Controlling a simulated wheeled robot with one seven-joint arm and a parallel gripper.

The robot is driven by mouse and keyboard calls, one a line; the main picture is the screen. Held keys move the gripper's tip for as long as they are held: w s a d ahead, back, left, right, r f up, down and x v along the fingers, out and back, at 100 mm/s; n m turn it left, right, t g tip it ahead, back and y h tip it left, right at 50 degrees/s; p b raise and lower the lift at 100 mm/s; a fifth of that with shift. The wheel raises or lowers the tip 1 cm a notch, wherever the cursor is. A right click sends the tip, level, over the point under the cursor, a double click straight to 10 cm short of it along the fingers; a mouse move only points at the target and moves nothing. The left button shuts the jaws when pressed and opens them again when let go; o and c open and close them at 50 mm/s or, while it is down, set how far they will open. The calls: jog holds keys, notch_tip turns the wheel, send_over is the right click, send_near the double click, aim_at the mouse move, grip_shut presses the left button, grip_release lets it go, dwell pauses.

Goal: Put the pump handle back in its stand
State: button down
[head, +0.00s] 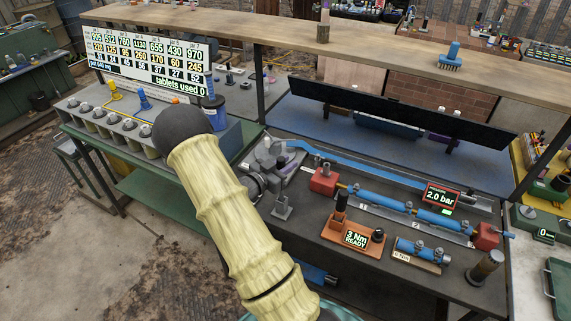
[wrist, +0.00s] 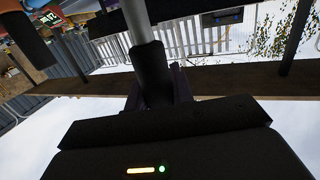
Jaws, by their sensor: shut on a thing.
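In the wrist view a grey rod with a black grip, which I take for the pump handle (wrist: 141,22), runs down between the dark purplish fingers of my gripper (wrist: 159,88). The fingers are shut on its black grip. The far end of the rod runs out of the top of that view. In the head view my arm crosses the middle, and I cannot make out the gripper or the handle clearly. A small grey bracket with an upright tube (head: 283,205) stands on the dark bench; it may be the handle's stand. A grey pump-like mechanism (head: 265,172) is behind it, partly covered by my arm.
A wooden shelf (head: 390,52) runs above. A green bench with jars (head: 110,123) is left.

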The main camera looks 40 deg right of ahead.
jog(key=shift+f, duration=0.35)
jog(key=c, duration=1.1)
grip_release()
jog(key=a+b, duration=0.1)
jog(key=a, duration=0.4)
jog(key=s+a+r+b, duration=0.1)
jog(key=a, duration=0.5)
jog(key=a+b, duration=0.2)
jog(key=a, duration=0.4)
jog(key=shift+s+a+r, duration=0.15)
jog(key=shift+s+r, duration=0.1)
jog(key=shift+s, duration=0.15)
